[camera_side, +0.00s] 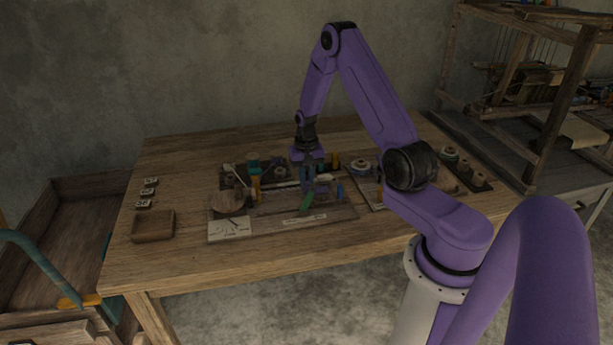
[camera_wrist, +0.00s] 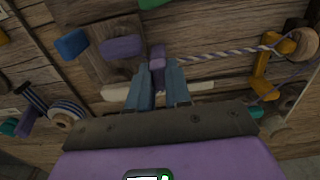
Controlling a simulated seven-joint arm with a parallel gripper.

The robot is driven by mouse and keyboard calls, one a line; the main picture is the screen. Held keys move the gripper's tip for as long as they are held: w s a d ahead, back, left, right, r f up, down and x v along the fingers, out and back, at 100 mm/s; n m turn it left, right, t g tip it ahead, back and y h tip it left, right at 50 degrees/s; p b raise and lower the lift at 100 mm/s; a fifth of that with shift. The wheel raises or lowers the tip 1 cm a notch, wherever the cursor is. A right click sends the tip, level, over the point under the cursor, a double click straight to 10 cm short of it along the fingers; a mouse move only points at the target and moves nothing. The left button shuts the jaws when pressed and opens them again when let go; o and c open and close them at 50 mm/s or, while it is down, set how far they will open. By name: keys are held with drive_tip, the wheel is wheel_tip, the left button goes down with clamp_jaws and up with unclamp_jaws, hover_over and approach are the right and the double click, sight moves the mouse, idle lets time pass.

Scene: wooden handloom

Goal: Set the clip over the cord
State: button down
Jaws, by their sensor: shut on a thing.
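My gripper (camera_wrist: 158,80) points down at the work board, its two blue-grey fingers close together. Between the fingertips is a small purple piece, which looks like the clip (camera_wrist: 157,58). The twisted pale cord (camera_wrist: 225,53) runs from a round wooden piece at the right of the wrist view to right beside the clip. I cannot tell whether the clip sits around the cord or only next to it. In the side view my gripper (camera_side: 309,186) is low over the board, and the clip cannot be made out there.
The wooden board (camera_side: 265,226) lies on the table (camera_side: 180,255). An orange bracket (camera_wrist: 264,75) stands by the cord at right. A loose purple piece (camera_wrist: 121,47) and a blue piece (camera_wrist: 72,43) lie left of the fingers. A pale stick (camera_wrist: 200,90) lies behind them.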

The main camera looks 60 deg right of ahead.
drive_tip(key=shift+f, duration=0.45)
idle(0.4)
drive_tip(key=c, duration=0.6)
unclamp_jaws()
drive_tip(key=shift+r, duration=3.5)
